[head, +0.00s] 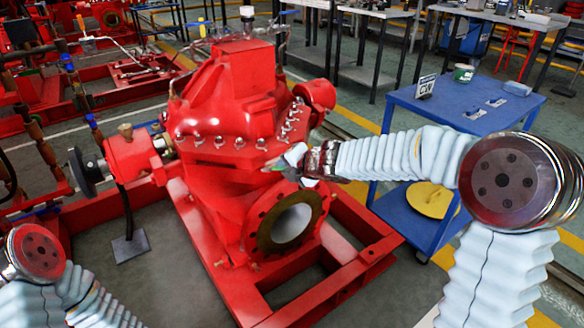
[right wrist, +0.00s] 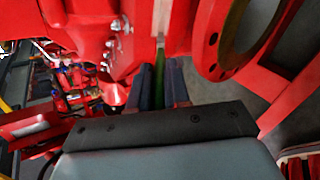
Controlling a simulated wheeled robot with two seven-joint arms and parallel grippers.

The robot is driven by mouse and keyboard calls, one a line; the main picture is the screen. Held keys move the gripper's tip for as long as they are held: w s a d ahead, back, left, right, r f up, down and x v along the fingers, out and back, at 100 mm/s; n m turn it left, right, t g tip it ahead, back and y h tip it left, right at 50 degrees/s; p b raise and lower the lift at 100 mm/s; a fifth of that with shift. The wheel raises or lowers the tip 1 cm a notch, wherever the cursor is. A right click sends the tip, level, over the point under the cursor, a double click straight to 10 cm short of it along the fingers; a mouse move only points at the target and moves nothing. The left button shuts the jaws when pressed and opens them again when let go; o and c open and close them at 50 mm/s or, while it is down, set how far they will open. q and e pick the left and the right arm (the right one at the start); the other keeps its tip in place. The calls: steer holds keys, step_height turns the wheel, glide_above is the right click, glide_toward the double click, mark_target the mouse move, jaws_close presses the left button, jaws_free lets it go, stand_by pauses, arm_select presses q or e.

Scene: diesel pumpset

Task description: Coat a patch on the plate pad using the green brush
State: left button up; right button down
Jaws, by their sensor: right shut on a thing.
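My right gripper (head: 290,160) is shut on the green brush (right wrist: 160,68), close to the red pump (head: 230,100). In the right wrist view the brush's green handle stands between the two dark fingers (right wrist: 164,85), with a pale narrow part beyond it toward the red casting. The fingers are beside the pump's round flange opening (right wrist: 245,30), which also shows in the head view (head: 293,222). In the head view the brush is mostly hidden by the gripper. I cannot clearly single out the plate pad. My left gripper is out of view.
A blue cart (head: 415,104) at the right carries a small sign (head: 425,87), a green-and-white tub (head: 463,73) and small items. A yellow disc (head: 432,199) lies on its lower shelf. The red base frame (head: 345,262) surrounds the pump's foot. Workbenches stand behind.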

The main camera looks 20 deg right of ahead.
steer(key=s+d, duration=0.2)
steer(key=s, duration=0.3)
steer(key=shift+s+b, duration=0.3)
steer(key=shift+b, duration=0.15)
steer(key=shift+d, duration=0.1)
steer(key=s, duration=0.1)
steer(key=s+d, duration=0.1)
steer(key=shift+s, duration=0.4)
stand_by(0.7)
